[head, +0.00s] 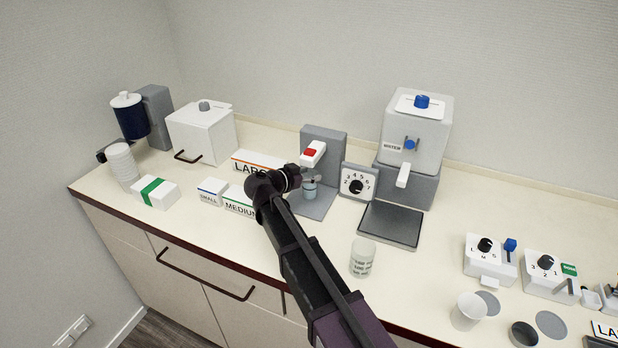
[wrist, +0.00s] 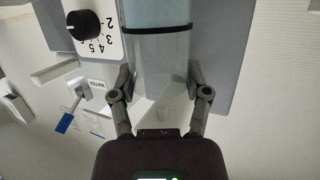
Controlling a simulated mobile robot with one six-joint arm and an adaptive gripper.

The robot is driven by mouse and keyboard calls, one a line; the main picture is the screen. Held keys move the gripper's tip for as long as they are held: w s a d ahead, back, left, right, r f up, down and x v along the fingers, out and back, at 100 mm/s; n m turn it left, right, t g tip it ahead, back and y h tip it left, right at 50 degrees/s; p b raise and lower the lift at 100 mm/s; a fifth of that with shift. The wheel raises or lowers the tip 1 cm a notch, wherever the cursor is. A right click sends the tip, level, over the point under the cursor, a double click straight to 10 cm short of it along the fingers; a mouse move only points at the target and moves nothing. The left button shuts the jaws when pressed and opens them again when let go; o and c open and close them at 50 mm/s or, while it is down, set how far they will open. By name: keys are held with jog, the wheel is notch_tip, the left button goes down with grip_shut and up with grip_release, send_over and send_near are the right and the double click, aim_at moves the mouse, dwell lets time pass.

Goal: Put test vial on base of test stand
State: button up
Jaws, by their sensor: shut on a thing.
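The test vial (head: 310,192) is a small clear cylinder with pale blue contents. It looks upright, over the grey base (head: 321,205) of the test stand (head: 333,140), which has a white arm with a red top. Whether the vial's bottom touches the base cannot be told. In the wrist view my gripper (wrist: 158,75) is shut on the vial (wrist: 157,50), a finger on each side; a dark band crosses the vial. My arm hides part of the counter.
A dial box (head: 358,183) stands right of the stand. A marked beaker (head: 363,258) stands near the front. Small and medium boxes (head: 211,191) lie left of my gripper.

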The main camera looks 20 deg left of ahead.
jog(key=shift+s+f, duration=0.15)
jog(key=shift+f, duration=0.05)
jog(key=shift+f+b, duration=0.2)
jog(key=shift+b, duration=0.1)
jog(key=shift+f, duration=0.2)
jog(key=o, duration=1.2)
jog(key=shift+r, duration=0.1)
jog(key=shift+r, duration=0.1)
jog(key=shift+r, duration=0.1)
jog(key=p+v, duration=0.3)
jog(key=v, duration=0.9)
jog(key=shift+p, duration=0.3)
